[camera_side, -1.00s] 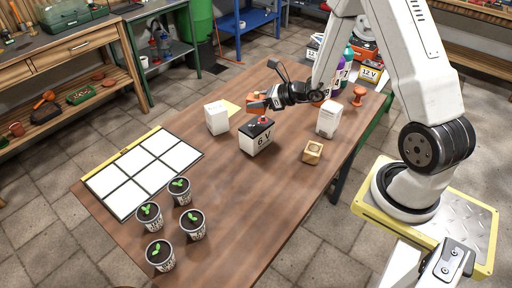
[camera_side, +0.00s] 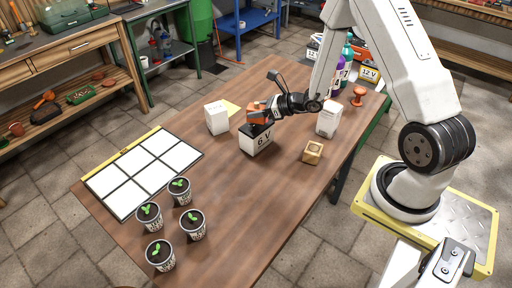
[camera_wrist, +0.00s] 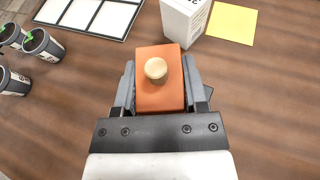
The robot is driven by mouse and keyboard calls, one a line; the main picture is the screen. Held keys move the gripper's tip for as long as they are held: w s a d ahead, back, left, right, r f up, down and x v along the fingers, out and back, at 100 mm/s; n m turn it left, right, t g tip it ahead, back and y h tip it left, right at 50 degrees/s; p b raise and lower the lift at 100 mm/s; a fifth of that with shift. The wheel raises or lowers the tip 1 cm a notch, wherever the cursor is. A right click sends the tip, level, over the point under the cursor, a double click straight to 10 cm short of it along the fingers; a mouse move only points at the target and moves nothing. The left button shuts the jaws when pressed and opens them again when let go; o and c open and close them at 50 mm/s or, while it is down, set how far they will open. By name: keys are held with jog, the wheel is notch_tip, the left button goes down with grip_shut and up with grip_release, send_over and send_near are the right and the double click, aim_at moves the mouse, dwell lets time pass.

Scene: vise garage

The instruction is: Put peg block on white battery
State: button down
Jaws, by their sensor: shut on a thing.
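The peg block, an orange block (camera_side: 258,114) with a pale round peg on top, is between the fingers of my gripper (camera_side: 268,110). In the wrist view the orange block (camera_wrist: 160,95) fills the gap between both fingers, peg facing the camera. The white battery (camera_side: 257,145), marked 6 V with a black top, stands upright on the table. The block is right over the battery's top; I cannot tell whether they touch. In the wrist view the battery is almost wholly hidden under the block and gripper.
A white box (camera_side: 216,118) and yellow note (camera_side: 232,107) lie left of the battery. A white carton (camera_side: 327,120) and small wooden cube (camera_side: 312,153) stand right. Several seedling cups (camera_side: 181,190) and a white grid panel (camera_side: 140,172) are front left. The table's front middle is clear.

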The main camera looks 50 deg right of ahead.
jog(key=shift+f, duration=0.3)
jog(key=shift+c, duration=0.6)
grip_release()
jog(key=shift+r, duration=0.1)
jog(key=shift+r, duration=0.55)
jog(key=v, duration=1.2)
